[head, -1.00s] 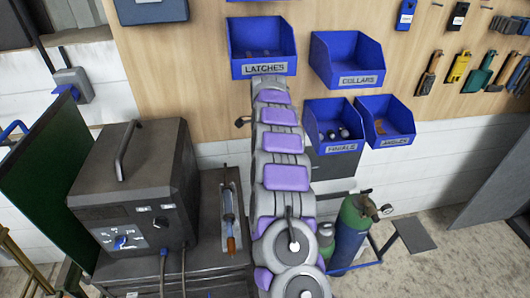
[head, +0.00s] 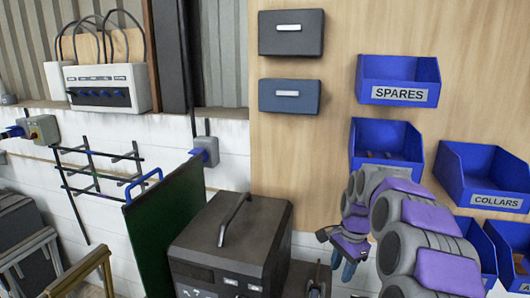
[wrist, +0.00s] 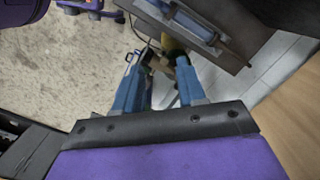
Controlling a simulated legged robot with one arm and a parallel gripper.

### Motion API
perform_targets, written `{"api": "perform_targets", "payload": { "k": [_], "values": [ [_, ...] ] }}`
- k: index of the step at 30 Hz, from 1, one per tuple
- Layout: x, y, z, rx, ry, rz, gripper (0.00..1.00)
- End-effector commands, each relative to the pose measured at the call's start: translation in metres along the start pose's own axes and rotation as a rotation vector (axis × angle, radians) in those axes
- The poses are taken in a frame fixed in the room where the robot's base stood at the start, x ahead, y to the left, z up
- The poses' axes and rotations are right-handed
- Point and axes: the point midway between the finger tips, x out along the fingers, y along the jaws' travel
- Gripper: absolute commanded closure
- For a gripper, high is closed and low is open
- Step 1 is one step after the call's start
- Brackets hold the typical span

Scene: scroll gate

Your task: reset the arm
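My arm, with grey and purple segments, rises at the lower right of the head view and bends to the left.
Blue bins labelled SPARES (head: 398,80) and COLLARS (head: 484,178) hang on the wooden panel (head: 300,170). A green screen (head: 160,235) stands left.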

Motion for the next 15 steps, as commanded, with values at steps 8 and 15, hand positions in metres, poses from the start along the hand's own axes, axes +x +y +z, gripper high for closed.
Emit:
{"api": "perform_targets", "payload": {
  "k": [8,15],
  "values": [
    [-0.006,0.06,0.074,-0.328,-0.013,0.025,0.6],
    [0.001,0.126,0.125,-0.584,-0.017,0.06,0.6]
  ]
}}
